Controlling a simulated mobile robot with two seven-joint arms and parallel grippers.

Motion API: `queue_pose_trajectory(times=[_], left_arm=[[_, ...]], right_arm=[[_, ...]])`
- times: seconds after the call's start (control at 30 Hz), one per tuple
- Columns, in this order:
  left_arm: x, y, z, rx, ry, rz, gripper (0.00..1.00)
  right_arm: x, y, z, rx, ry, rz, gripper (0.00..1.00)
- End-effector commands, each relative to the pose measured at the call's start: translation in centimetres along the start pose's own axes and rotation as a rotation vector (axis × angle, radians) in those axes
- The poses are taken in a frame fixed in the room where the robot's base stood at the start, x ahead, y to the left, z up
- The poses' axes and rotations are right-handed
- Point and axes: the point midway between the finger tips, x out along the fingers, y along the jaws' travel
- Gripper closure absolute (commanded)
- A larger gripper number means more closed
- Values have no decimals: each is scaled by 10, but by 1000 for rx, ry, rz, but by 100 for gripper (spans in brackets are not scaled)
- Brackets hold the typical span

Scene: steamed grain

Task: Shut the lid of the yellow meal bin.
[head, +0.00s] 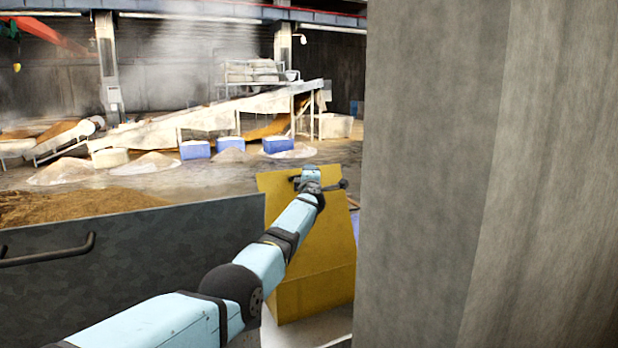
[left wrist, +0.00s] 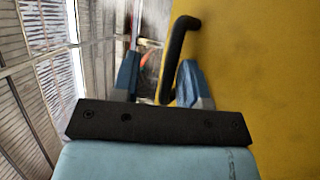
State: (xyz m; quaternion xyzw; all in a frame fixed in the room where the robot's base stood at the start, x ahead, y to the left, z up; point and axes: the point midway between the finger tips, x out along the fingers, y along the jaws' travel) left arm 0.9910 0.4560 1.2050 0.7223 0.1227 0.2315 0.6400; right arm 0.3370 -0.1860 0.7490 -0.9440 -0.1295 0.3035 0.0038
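The yellow meal bin (head: 315,297) stands ahead of me, partly hidden behind my left arm and the grey wall at the right. Its large yellow panel (head: 325,235) rises steeply and looks like the lid standing up. A dark bar handle (head: 343,184) is near its top edge. My left gripper (head: 322,185) is at this handle. In the left wrist view, the black handle (left wrist: 178,50) passes between the fingers of the open left gripper (left wrist: 158,65), closer to the right finger; contact is unclear. The yellow panel (left wrist: 260,80) fills the right side. My right gripper is out of view.
A tall grey wall or panel (head: 480,180) blocks the right side close by. A dark grey bin or low wall (head: 140,255) with a black handle (head: 50,255) stands at the left. Grain heaps, blue crates (head: 195,150) and a conveyor (head: 200,120) are far behind.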

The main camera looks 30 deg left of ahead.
Motion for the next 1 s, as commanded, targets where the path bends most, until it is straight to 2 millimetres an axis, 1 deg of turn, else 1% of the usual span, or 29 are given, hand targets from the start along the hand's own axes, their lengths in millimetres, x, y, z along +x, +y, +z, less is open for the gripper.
queue_pose_trajectory(times=[0.27, 0.37, 0.47, 0.57, 0.67, 0.7, 0.83, 0.87, 1.0], left_arm=[[-1, 1, 1, -2, -1, 0, 61], [-4, 1, 3, -2, -3, 0, 61], [-10, 3, 6, -5, -6, 0, 61], [-19, 4, 5, -7, -5, -1, 61], [-31, 4, 0, -5, 1, -2, 61], [-38, 4, 3, -8, -3, -2, 61], [-58, 3, 0, -6, 2, -2, 61], [-65, 3, 2, -6, -2, -2, 61], [-92, 3, 2, -5, -1, -3, 61]], right_arm=[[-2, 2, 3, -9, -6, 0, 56], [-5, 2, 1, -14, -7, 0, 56], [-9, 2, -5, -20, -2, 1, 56], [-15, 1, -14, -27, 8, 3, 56], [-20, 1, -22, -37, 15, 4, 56], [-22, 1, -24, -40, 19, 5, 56], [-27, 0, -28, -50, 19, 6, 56], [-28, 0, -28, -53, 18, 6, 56], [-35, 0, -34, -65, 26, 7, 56]])
